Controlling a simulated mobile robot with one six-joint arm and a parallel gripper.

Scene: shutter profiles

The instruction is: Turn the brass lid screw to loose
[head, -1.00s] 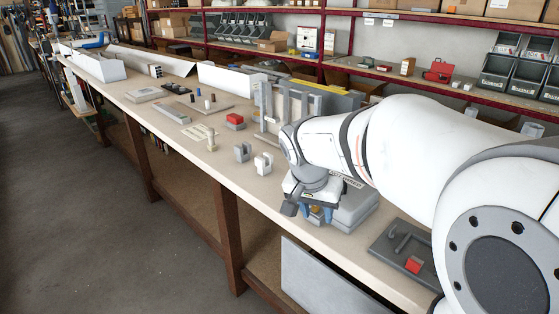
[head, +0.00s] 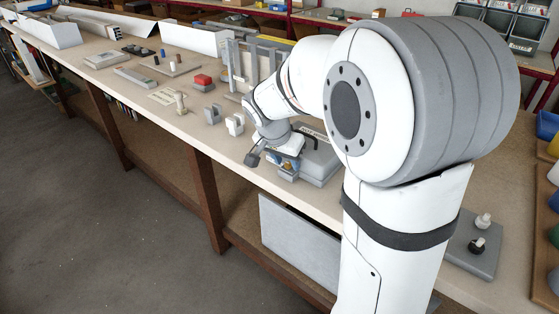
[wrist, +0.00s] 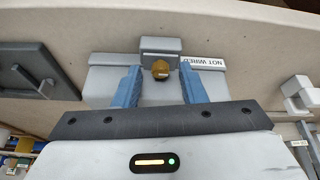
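The brass lid screw (wrist: 160,69) shows in the wrist view as a small round brass knob at the front of a grey box (wrist: 108,84). The box has a "NOT WIRED" label (wrist: 203,64), upside down in this view. My gripper (wrist: 160,82) is open, with one blue finger on each side of the screw and a visible gap to it on both sides. In the head view my gripper (head: 286,166) is low at the near side of the grey box (head: 322,170); the screw cannot be made out clearly there.
A grey upright rack (head: 240,65) stands behind. A grey plate with two knobs (head: 472,245) lies at the right. The bench's front edge is close.

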